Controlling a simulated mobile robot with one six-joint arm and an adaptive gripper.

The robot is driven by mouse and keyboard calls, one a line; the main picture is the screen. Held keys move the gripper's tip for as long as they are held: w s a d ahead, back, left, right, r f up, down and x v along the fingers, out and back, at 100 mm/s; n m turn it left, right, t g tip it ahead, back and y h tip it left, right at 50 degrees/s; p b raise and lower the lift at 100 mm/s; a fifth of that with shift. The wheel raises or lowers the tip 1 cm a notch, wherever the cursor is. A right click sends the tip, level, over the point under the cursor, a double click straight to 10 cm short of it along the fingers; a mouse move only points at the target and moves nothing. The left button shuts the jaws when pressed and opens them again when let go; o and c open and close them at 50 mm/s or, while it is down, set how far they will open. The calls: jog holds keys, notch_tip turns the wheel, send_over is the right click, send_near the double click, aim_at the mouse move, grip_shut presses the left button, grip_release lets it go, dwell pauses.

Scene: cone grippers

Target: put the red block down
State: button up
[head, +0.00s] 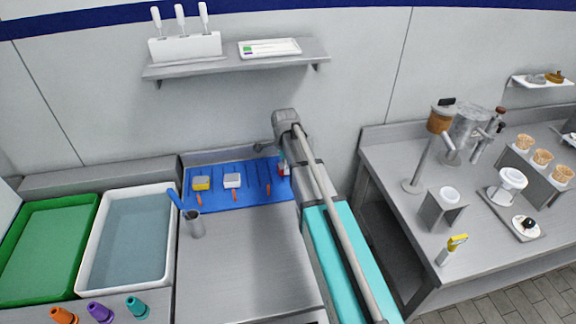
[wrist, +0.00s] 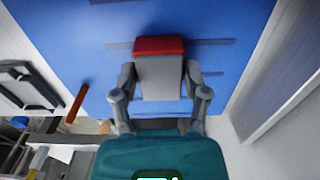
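The red block (wrist: 159,46) is in the wrist view, with a red end and a grey-white body. My gripper (wrist: 159,75) has one finger along each side of that body, and both appear to touch it. The block is over the blue mat (wrist: 80,35); I cannot tell whether it touches the mat. In the head view a small red part of the block (head: 281,170) shows at the mat's right end, mostly hidden by my arm. My gripper is hidden there too.
The blue mat has dark strips, a yellow-topped block (head: 201,183), a white block (head: 232,180) and orange sticks. A metal cup (head: 194,226) stands at its front left. A green tub (head: 45,245) and a white tub (head: 92,270) are left.

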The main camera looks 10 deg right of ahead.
jog(key=o, duration=0.3)
jog(key=shift+r, duration=0.15)
notch_tip(320, 180, up, 12)
jog(key=p, duration=1.2)
dwell(0.3)
dwell(0.6)
jog(key=shift+s+d+n, duration=0.2)
jog(key=shift+s+n, duration=2.8)
jog(key=shift+s, duration=0.5)
jog(key=shift+s+d+n, duration=0.2)
jog(key=shift+s+n, duration=2.8)
jog(key=shift+s, duration=0.5)
jog(key=shift+s+d+n, duration=0.2)
jog(key=shift+s+n, duration=2.8)
jog(key=shift+s, duration=0.5)
